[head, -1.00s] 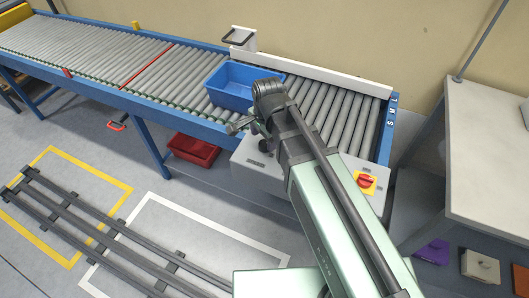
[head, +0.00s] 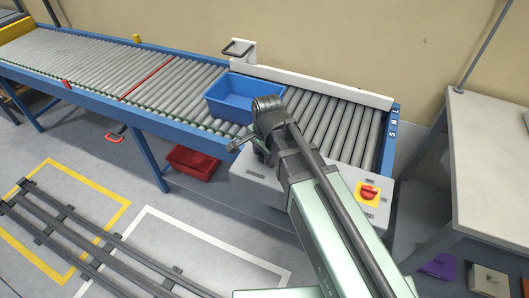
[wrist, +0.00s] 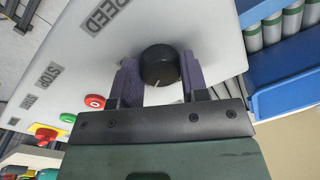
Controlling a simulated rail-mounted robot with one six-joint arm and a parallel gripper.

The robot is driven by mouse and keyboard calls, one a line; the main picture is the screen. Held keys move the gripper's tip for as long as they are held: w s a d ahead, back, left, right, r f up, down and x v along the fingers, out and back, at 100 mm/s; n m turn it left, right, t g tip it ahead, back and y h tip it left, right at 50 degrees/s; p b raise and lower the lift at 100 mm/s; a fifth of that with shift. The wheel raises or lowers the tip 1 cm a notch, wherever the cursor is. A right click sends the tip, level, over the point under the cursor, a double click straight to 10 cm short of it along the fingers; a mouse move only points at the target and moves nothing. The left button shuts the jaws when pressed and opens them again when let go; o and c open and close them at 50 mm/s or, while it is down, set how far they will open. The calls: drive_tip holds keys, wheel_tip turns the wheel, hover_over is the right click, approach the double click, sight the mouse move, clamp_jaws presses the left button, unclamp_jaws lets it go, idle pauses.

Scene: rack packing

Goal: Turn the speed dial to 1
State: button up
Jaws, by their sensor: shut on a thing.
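The black round speed dial (wrist: 159,64) stands on the light grey control panel (wrist: 205,35), near a label reading SPEED (wrist: 106,16). A short pale mark shows on the dial's edge toward the gripper. My gripper (wrist: 157,72) has its two purple fingers on either side of the dial, shut on it. In the head view my arm hides the dial, and the panel's box (head: 262,178) shows under the conveyor's near edge. The dial's numbers cannot be made out.
A red button (wrist: 95,101), a green button (wrist: 67,118) and a red switch on yellow (wrist: 46,134) share the panel. A blue bin (head: 232,98) sits on the roller conveyor (head: 185,82). A white table (head: 490,160) stands at the right.

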drive_tip(key=shift+n, duration=0.3)
drive_tip(key=n, duration=0.5)
drive_tip(key=shift+n, duration=0.3)
drive_tip(key=n, duration=0.5)
drive_tip(key=shift+n+g, duration=0.4)
drive_tip(key=o, duration=0.9)
drive_tip(key=shift+o, duration=0.2)
wheel_tip(320, 180, up, 11)
drive_tip(key=p, duration=1.1)
drive_tip(key=shift+d, duration=0.4)
